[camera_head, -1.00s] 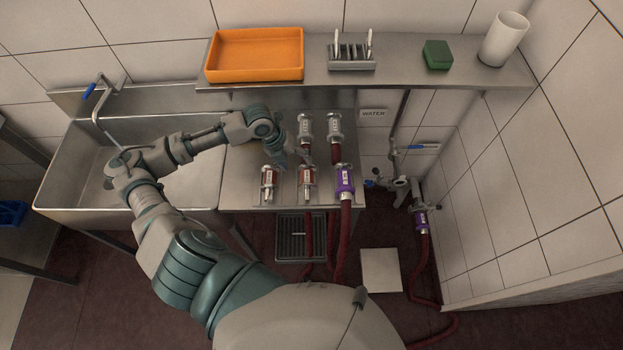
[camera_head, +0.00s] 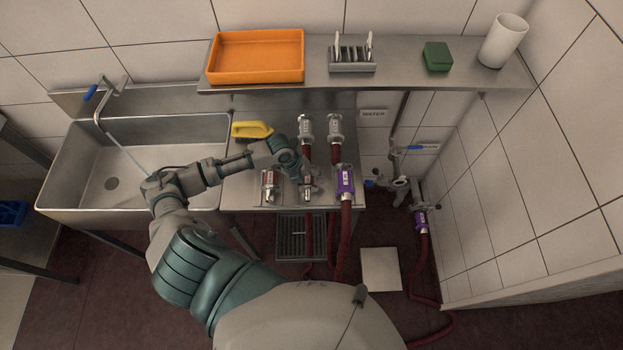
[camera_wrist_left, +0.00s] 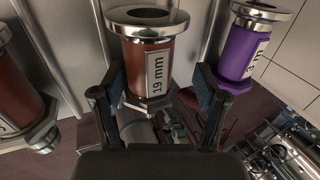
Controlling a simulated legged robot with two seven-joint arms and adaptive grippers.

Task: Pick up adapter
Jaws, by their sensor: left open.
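My left gripper (camera_head: 306,180) is over the middle front adapter (camera_head: 307,194) on the steel counter, hiding part of it. In the left wrist view the open fingers of my left gripper (camera_wrist_left: 158,82) stand on both sides of this red-brown, metal-flanged adapter (camera_wrist_left: 140,62), labelled "19 mm". Gaps seem to show beside it; contact is not clear. A red-brown adapter (camera_head: 270,185) stands to its left and a purple one (camera_head: 345,182) to its right. The purple one also shows in the wrist view (camera_wrist_left: 240,50). My right gripper is not in view.
Two more metal-ended fittings (camera_head: 305,128) stand behind, near the wall. A yellow-handled brush (camera_head: 252,129) lies on the counter. The sink (camera_head: 85,140) is at left. A shelf (camera_head: 400,75) above carries an orange tray (camera_head: 256,75). Red hoses (camera_head: 346,235) hang in front.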

